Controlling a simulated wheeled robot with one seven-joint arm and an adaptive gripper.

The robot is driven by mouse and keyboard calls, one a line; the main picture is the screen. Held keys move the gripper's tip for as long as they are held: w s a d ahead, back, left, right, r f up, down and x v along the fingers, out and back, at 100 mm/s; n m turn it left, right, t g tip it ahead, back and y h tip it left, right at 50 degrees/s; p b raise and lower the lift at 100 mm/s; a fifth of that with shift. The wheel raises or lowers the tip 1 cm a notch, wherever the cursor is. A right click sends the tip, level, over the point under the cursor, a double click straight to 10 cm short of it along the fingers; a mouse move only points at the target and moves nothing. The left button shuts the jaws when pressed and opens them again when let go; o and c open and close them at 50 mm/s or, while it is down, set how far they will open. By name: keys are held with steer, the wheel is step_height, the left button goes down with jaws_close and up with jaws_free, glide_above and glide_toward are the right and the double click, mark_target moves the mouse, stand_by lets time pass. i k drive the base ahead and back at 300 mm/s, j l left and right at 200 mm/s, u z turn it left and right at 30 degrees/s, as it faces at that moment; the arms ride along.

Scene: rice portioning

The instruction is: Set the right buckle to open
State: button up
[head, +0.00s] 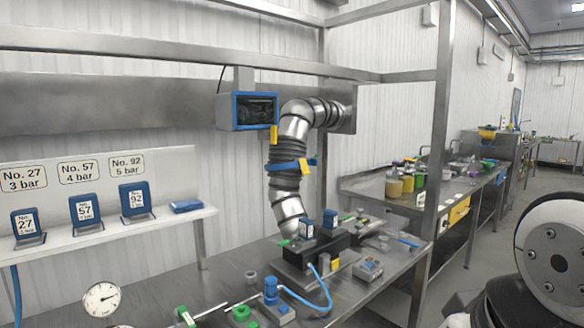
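A steel machine with a dark block (312,250) stands on the bench below a bent metal duct (289,205). A small green tab (283,243) shows at its left side and another green tab (347,218) shows at its right. Several yellow tabs also show, one on the blue band (290,166) around the duct and one on the machine's front (335,265). I cannot tell which part is the right buckle, or whether it is open or shut. My gripper is not in view; only a white and black part of my arm shows at the lower right.
The steel bench (160,284) holds a round gauge (102,299), a blue fitting with a hose (271,290) and a small grey box (368,270). A shelf (130,229) carries blue numbered units. A steel post (437,150) stands right of the machine. Open floor (484,260) lies farther right.

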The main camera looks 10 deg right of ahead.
mark_target(303, 162)
steer(key=i+j, duration=0.1)
steer(key=i, duration=0.5)
steer(key=i+z, duration=0.1)
steer(key=i, duration=0.5)
steer(key=j, duration=0.1)
